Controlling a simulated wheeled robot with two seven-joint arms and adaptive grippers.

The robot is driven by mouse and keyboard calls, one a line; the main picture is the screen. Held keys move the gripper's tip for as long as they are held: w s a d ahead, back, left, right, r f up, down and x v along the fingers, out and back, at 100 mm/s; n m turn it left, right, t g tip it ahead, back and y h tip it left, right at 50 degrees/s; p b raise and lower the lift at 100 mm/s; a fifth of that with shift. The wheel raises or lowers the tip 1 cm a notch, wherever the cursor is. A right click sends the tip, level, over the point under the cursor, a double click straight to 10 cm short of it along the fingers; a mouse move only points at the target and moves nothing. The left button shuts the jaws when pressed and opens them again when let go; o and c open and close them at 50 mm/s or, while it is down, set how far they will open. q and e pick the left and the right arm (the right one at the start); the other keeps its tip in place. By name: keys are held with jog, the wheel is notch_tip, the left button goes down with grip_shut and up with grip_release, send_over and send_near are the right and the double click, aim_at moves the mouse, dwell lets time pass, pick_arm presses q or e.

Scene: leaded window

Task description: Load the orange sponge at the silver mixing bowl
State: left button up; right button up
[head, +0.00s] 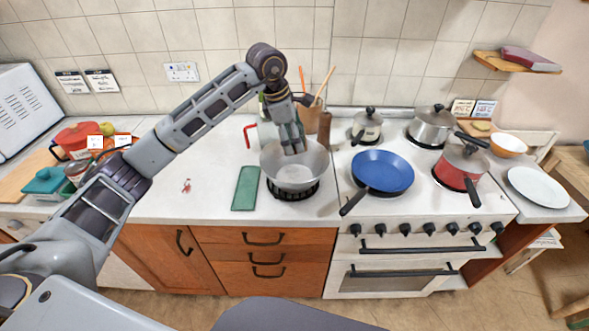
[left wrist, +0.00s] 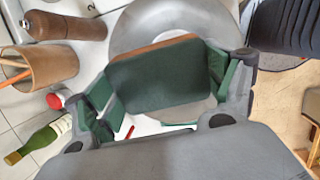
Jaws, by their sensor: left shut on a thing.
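The silver mixing bowl (head: 297,178) stands on a black ribbed base on the counter, left of the stove. Its wide rim also shows in the left wrist view (left wrist: 165,20). My left gripper (head: 292,148) reaches down over the bowl's back part. In the left wrist view its fingers (left wrist: 165,85) are shut on the orange sponge (left wrist: 150,78), which has a dark green face and an orange edge. The sponge is hard to make out in the head view. Whether it touches the bowl I cannot tell. My right gripper is not in view.
A green mat (head: 245,188) lies left of the bowl. A brown pepper mill (head: 324,130) and a utensil holder (head: 310,115) stand behind it, with a green bottle (left wrist: 45,140) near. A blue pan (head: 382,171) sits on the stove.

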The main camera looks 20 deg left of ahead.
pick_arm(q)
jog(key=shift+r+p, duration=1)
jog(key=shift+r, duration=1.05)
